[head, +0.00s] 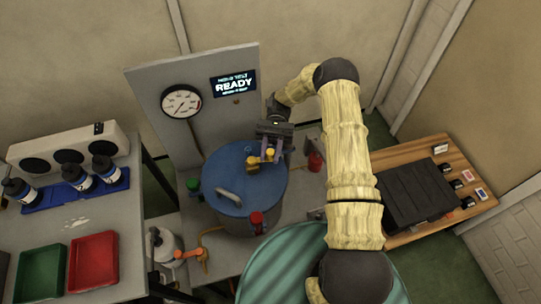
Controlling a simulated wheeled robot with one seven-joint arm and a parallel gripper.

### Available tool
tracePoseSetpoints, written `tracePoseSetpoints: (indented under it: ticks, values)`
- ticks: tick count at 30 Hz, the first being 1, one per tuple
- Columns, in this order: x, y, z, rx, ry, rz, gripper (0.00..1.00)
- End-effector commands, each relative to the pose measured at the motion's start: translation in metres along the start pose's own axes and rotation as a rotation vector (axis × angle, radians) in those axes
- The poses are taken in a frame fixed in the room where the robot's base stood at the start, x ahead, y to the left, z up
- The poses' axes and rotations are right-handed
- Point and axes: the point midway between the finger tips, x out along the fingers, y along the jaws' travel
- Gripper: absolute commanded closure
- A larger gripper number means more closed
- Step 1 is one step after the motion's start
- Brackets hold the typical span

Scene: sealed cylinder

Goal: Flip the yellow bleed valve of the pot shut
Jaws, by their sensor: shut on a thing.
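The pot has a blue lid (222,172) with a grey bar handle (229,197) and stands on a grey bench. The yellow bleed valve (253,161) sits on the lid's far right part. My gripper (267,151) comes down over it from the upper right, its fingers at the valve's yellow parts. It is shut on the yellow bleed valve. The fingers partly hide the valve, and the exact angle of its lever is too small to tell.
A red valve (257,219) is at the lid's front and a green one (193,184) at its left. A panel with a gauge (181,102) and a screen (233,84) reading READY stands behind. A red knob (315,161) is right of the gripper.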

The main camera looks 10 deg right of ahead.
Motion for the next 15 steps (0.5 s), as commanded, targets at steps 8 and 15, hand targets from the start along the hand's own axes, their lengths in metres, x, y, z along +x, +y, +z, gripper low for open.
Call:
tracePoseSetpoints:
  ticks: [8,15]
  values:
    - [-0.0041,-0.0018,0.0013,-0.002,-0.001,0.073,0.98]
    - [-0.0044,-0.0018,0.0012,-0.003,-0.001,0.08,0.98]
